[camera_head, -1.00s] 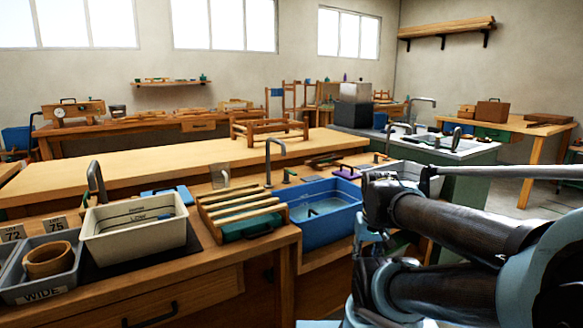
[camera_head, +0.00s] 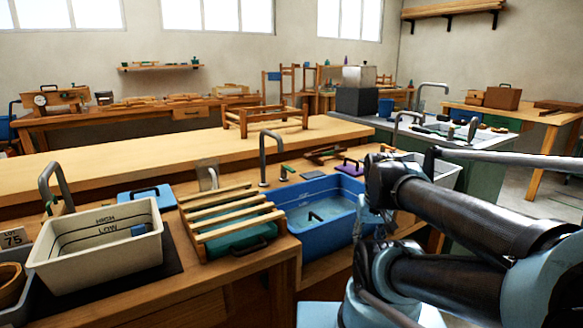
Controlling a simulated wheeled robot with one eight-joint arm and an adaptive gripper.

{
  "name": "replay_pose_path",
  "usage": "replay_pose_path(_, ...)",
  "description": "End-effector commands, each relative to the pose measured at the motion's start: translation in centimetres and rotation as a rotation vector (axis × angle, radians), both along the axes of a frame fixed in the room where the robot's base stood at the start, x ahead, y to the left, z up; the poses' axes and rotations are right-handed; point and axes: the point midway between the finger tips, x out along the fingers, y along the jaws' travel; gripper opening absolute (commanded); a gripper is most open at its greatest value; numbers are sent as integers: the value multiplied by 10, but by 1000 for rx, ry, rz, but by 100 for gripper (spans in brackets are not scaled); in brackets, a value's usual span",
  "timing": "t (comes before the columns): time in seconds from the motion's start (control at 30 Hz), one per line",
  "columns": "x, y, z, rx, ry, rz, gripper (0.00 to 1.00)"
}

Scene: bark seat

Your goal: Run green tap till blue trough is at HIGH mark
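The blue trough (camera_head: 283,237) sits in the bench in the middle of the head view. A pale sheet shows inside it, seemingly water, with a small dark piece in it. I cannot make out a HIGH mark on it; my arm hides its right side. A grey gooseneck spout (camera_head: 263,158) stands behind the trough, with a small green-handled tap (camera_head: 286,172) beside its base. I see no stream from the spout. My arm's dark links fill the right side, and I cannot pick out my gripper.
A white trough (camera_head: 62,275) marked HIGH and LOW stands left, under another spout (camera_head: 50,180). A slatted wooden rack (camera_head: 230,212) lies between the troughs. A purple piece (camera_head: 350,167) lies behind the blue trough. A second sink counter (camera_head: 480,153) stands back right.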

Motion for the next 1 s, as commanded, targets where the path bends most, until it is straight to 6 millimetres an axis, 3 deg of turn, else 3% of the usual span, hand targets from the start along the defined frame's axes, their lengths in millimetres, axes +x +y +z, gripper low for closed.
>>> replay_pose_path(0.07, 0, 1, 6, -1, 1, 8, 38)
replay_pose_path(0.27, 33, 9, 49, -4, 18, 63, 38)
replay_pose_path(0.6, 119, 39, 136, -13, 62, 188, 38)
replay_pose_path(1.0, 231, 94, 209, -26, 109, 333, 38)
